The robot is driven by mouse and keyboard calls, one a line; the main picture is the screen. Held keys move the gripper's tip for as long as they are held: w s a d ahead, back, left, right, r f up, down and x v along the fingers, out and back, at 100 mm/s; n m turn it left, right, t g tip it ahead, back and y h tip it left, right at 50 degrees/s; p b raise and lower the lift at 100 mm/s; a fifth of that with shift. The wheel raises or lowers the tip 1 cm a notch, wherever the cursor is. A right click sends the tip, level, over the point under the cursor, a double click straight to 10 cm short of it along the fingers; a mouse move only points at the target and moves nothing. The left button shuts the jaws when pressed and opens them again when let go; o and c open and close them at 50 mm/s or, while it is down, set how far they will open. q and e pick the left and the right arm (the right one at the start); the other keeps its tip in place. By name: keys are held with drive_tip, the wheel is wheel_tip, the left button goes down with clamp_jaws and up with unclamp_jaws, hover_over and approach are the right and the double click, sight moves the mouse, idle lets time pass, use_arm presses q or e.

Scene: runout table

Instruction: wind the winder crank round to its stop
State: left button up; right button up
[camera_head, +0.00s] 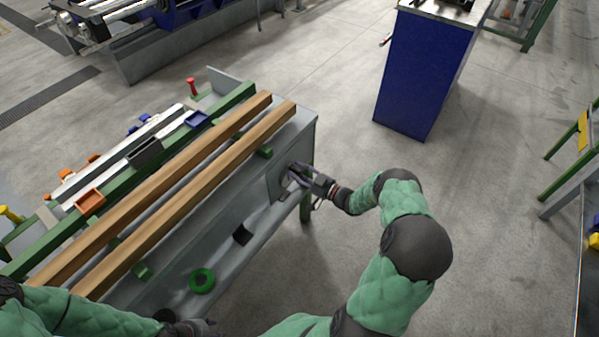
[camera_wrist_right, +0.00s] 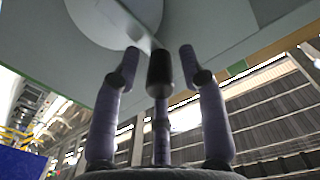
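The winder crank (camera_head: 285,180) is on the grey side panel near the right end of the runout table (camera_head: 222,225). In the right wrist view its pale round hub (camera_wrist_right: 112,18) is at the top, with a dark handle (camera_wrist_right: 159,72) in the middle. My right gripper (camera_head: 298,177) is at the crank. In the wrist view its fingers (camera_wrist_right: 160,65) stand on both sides of the handle with visible side gaps; another finger is partly hidden behind it. Contact is unclear. My left gripper (camera_head: 190,328) is low at the picture's bottom edge, its fingers unclear.
Two wooden beams (camera_head: 190,175) lie along the table. A green ring (camera_head: 202,281) is on its lower front. An orange tray (camera_head: 90,201) and a dark bin (camera_head: 145,152) stand behind the beams. A blue cabinet (camera_head: 415,75) is at back right. Floor right of the table is clear.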

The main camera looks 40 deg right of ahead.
drive_tip(key=shift+d, duration=0.1)
drive_tip(key=shift+s+d, duration=0.1)
drive_tip(key=shift+s, duration=0.25)
drive_tip(key=v, duration=1.1)
drive_tip(key=shift+s, duration=0.1)
